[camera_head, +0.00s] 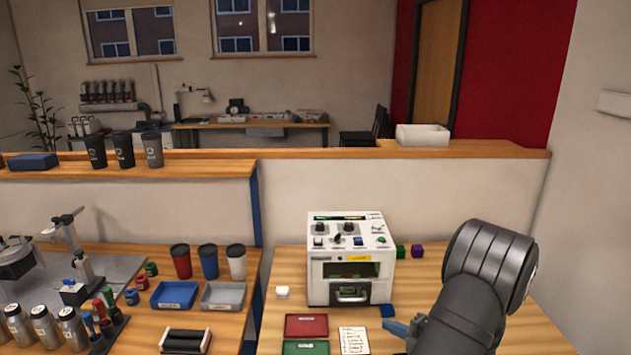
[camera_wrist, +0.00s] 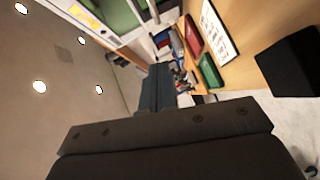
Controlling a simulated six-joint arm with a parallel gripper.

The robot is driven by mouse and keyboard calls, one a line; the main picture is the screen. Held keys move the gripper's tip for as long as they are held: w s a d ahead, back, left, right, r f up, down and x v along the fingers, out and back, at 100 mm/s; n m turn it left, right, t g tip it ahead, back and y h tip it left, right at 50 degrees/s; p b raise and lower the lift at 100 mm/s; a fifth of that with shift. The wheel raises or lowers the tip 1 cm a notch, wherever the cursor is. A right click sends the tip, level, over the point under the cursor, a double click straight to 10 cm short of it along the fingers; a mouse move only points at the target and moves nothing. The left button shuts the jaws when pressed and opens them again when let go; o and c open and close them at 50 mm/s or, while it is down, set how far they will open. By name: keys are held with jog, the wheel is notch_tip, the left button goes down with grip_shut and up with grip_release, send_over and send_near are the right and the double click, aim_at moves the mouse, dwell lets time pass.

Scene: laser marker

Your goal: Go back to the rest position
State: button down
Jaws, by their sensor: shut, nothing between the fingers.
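My gripper (camera_head: 392,327) is at the lower right in the head view, beside the front right of the white laser marker (camera_head: 325,228), apart from it. In the wrist view my gripper (camera_wrist: 158,72) points out over the bench with its fingers together and nothing between them. The laser marker stands on the wooden bench with its front window and handle facing me. Part of it shows at the top of the wrist view (camera_wrist: 118,18). My arm covers the bench's right part in the head view.
A red tray (camera_head: 306,326), a green tray (camera_head: 306,348) and a written card (camera_head: 354,340) lie in front of the machine. Cups and bottles stand left.

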jog(key=x, duration=0.9)
jog(key=shift+w+a, duration=0.15)
jog(key=shift+w+f, duration=0.2)
jog(key=shift+w, duration=0.9)
jog(key=shift+w+f, duration=0.1)
jog(key=shift+w, duration=0.6)
